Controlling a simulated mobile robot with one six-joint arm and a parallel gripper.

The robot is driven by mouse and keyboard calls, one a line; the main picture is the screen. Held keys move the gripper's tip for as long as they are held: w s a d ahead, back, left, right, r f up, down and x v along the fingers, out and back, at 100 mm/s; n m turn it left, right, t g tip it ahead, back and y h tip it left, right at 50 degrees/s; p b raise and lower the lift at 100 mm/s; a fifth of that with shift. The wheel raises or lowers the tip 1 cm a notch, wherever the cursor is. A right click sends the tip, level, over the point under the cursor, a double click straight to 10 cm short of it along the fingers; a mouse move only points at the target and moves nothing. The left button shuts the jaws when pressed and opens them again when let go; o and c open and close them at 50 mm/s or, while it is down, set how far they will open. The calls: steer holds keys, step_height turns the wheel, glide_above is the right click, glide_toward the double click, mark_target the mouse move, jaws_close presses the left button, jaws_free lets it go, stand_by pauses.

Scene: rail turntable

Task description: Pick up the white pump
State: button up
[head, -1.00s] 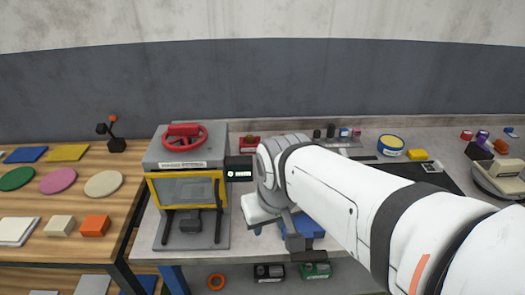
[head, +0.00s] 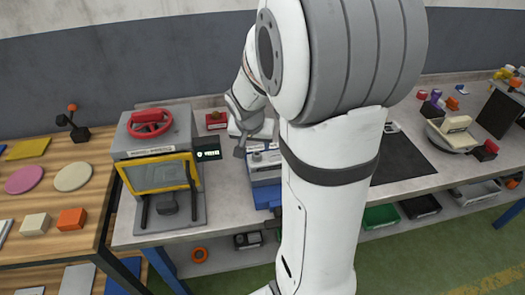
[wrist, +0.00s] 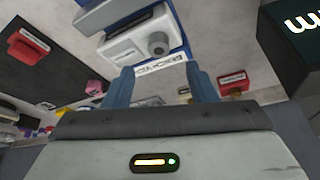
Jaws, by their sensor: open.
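A white boxy device with a round grey knob, which looks like the white pump (wrist: 140,42), sits at a blue stand in the upper middle of the wrist view. In the head view the white part (head: 264,158) shows on the blue stand (head: 266,192), partly hidden by my arm. My gripper (wrist: 160,72) has two blue fingers spread apart with nothing between them. They point toward the device, apart from it. In the head view my gripper (head: 240,150) hangs just left of and above the stand.
A grey press with a red handwheel (head: 150,122) and yellow frame stands left, beside a black display box (head: 208,154). A small red labelled box (head: 215,121) is behind. A dark mat (head: 402,160) and a grey round base with a cream block (head: 452,137) are right.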

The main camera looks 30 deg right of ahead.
mark_target(257, 155)
steer(key=x, duration=0.6)
steer(key=shift+s+f+p, duration=0.15)
steer(key=shift+f+p, duration=0.15)
steer(key=shift+f, duration=0.15)
jaws_close()
steer(key=shift+r, duration=0.1)
stand_by(0.9)
